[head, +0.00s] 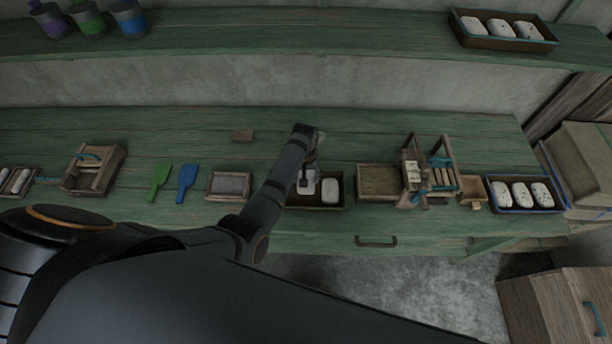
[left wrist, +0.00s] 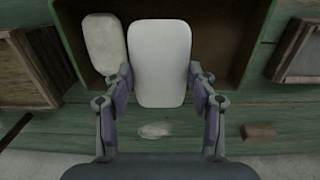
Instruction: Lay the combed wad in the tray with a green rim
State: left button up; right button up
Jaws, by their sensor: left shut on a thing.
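A smooth white wad (left wrist: 160,62) is between the fingers of my left gripper (left wrist: 161,88), which is shut on it. In the head view my left gripper (head: 306,180) is over the left part of a dark brown tray (head: 318,207), and my arm hides part of it. A second white wad (head: 331,190) lies in the right part of this tray; it also shows beside the held wad in the left wrist view (left wrist: 102,45). I cannot tell whether the held wad touches the tray floor. My right gripper is not in view.
A blue-rimmed tray (head: 520,208) with several speckled wads stands at the right. A wooden device (head: 430,170) stands between the trays. A framed grey pad (head: 230,184) and green (head: 158,180) and blue (head: 187,180) paddles lie left. A small block (head: 243,135) lies behind.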

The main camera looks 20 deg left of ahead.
pick_arm(q)
notch_tip(320, 180, down, 5)
jog(key=b, duration=0.5)
jog(key=shift+f, duration=0.15)
jog(key=shift+f+b, duration=0.4)
jog(key=shift+f, duration=0.45)
jog(key=shift+r+p, duration=0.1)
jog(key=shift+p, duration=0.25)
jog(key=o, duration=0.9)
jog(key=o, duration=0.3)
jog(key=shift+o, duration=0.2)
